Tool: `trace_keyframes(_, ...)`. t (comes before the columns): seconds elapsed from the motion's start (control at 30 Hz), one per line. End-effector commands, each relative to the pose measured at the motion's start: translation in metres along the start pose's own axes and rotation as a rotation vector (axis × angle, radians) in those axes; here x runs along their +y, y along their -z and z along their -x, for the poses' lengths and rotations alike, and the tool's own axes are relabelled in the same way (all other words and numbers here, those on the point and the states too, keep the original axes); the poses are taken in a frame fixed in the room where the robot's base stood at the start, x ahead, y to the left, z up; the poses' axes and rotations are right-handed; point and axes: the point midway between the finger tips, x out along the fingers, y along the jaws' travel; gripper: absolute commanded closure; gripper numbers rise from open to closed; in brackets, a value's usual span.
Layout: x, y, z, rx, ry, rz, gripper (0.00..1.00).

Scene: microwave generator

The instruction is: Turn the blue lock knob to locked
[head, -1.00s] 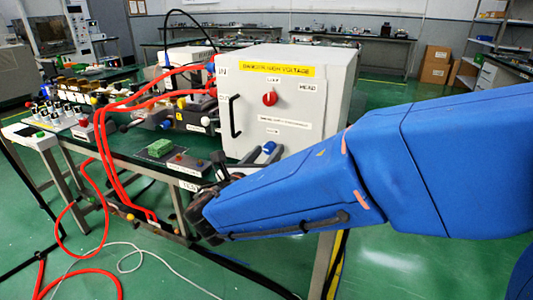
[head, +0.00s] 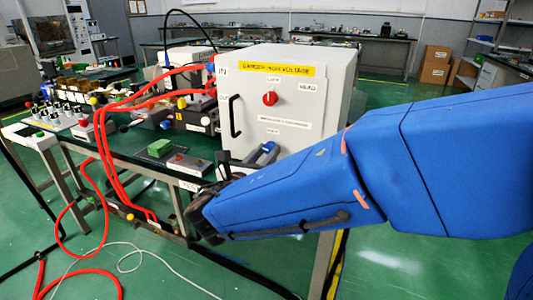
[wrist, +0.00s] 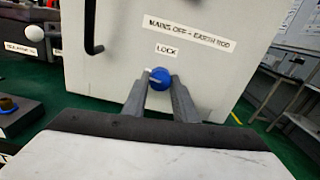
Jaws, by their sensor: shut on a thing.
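The blue lock knob (wrist: 160,82) is on the front of the pale cabinet (wrist: 105,60), below a LOCK label (wrist: 167,50) in the wrist view. A pale mark shows at the upper left of the knob. My gripper (wrist: 158,88) is shut on the knob, with one dark finger on each side of it. In the head view the knob (head: 268,147) shows as a small blue spot low on the cabinet front, at the tip of my gripper (head: 260,156). My blue arm reaches in from the right and hides part of the cabinet's lower right.
A red knob (head: 269,99) and a black handle (head: 234,117) are on the cabinet front. A green block (head: 160,148) and red cables (head: 106,160) are to the left on the dark bench.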

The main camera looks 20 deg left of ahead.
Motion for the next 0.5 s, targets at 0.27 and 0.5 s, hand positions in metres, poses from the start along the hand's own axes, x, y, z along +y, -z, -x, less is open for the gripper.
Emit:
trace_keyframes(0.27, 0.0006, -0.0002, 0.0002, 0.000, 0.000, -0.244, 0.97)
trace_keyframes(0.5, 0.0010, -0.0003, 0.0001, 0.000, 0.000, -0.474, 0.97)
